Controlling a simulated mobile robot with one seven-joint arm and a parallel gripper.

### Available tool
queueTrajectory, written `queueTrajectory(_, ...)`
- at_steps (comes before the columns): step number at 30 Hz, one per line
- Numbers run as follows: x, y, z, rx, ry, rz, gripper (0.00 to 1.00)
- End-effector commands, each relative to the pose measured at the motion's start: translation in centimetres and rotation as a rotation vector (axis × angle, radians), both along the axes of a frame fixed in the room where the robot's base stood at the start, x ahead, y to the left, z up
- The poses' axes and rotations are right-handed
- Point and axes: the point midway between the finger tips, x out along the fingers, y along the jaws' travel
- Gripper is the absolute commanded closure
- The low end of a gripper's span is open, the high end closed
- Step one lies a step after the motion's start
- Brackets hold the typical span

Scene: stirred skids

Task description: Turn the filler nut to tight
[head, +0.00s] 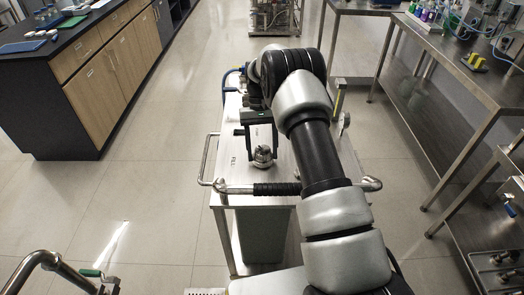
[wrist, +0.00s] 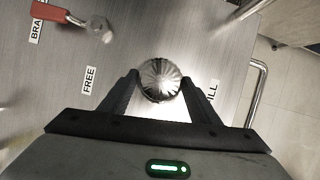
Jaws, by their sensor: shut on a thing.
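The filler nut (head: 264,157) is a silver, ribbed round knob on the steel top of the skid (head: 283,172), near the "FILL" label. In the wrist view the filler nut (wrist: 159,82) sits between the two black fingers of my gripper (wrist: 160,77). One finger is on each side of it, and the jaws are shut on it. In the head view my gripper (head: 262,146) comes down on the nut from above. Any mark that shows how tight the nut is cannot be made out.
A red-handled lever (wrist: 50,12) stands by a partly hidden "BRA" label, with a "FREE" label (wrist: 90,80) nearer the nut. A push rail with a black grip (head: 277,189) runs along the skid's front. A bench (head: 75,85) is left, a steel table (head: 445,85) right.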

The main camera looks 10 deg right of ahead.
Motion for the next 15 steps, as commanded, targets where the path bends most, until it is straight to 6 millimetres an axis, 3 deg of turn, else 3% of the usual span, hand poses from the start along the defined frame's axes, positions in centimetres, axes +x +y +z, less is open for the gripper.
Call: queueTrajectory(15,0.09,-0.08,0.09,0.002,-0.003,-0.155,0.66)
